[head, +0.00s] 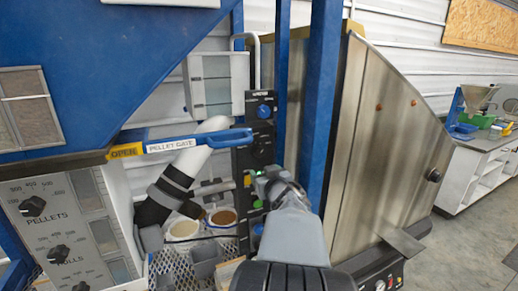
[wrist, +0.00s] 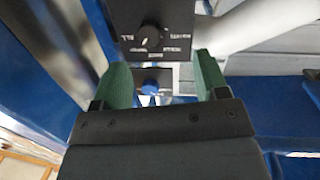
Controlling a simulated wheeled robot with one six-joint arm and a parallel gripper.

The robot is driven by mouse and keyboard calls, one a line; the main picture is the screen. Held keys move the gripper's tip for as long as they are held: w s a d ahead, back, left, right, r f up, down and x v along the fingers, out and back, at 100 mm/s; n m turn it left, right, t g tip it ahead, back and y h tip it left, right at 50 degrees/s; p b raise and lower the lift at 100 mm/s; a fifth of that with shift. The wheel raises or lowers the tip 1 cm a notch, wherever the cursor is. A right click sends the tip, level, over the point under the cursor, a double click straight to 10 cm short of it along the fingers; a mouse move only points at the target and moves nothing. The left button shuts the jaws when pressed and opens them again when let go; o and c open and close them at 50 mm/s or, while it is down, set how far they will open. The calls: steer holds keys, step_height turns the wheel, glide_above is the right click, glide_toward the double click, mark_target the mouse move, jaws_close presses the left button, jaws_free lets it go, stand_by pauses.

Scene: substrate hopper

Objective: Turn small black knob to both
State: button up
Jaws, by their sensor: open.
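The small black knob (wrist: 149,38) sits on a black panel plate with white lettering in the wrist view, with a pale pointer mark on it. The lettering is too blurred to read, so I cannot tell which setting it points to. My gripper (wrist: 163,72) is open, its two green fingers apart with nothing between them. The knob lies beyond the fingertips, apart from them. In the head view my gripper (head: 257,178) is in front of the tall black control panel (head: 242,165), hiding part of it.
A blue knob (head: 263,111) is high on the panel; another blue knob (wrist: 150,88) shows between my fingers in the wrist view. A blue pellet gate handle (head: 190,142) reaches towards the panel from the left. A blue post (head: 319,100) and a steel hopper (head: 370,150) stand right.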

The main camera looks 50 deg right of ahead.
mark_target(260, 153)
steer(key=s+d+r+t+y, duration=0.1)
steer(key=s+d+r+t, duration=0.1)
steer(key=d, duration=0.1)
steer(key=shift+n, duration=0.5)
steer(key=x, duration=0.4)
steer(key=p+x, duration=0.1)
steer(key=x, duration=0.3)
steer(key=p+x, duration=0.1)
steer(key=x, duration=0.3)
steer(key=shift+w+f, duration=0.35)
steer(key=c, duration=0.9)
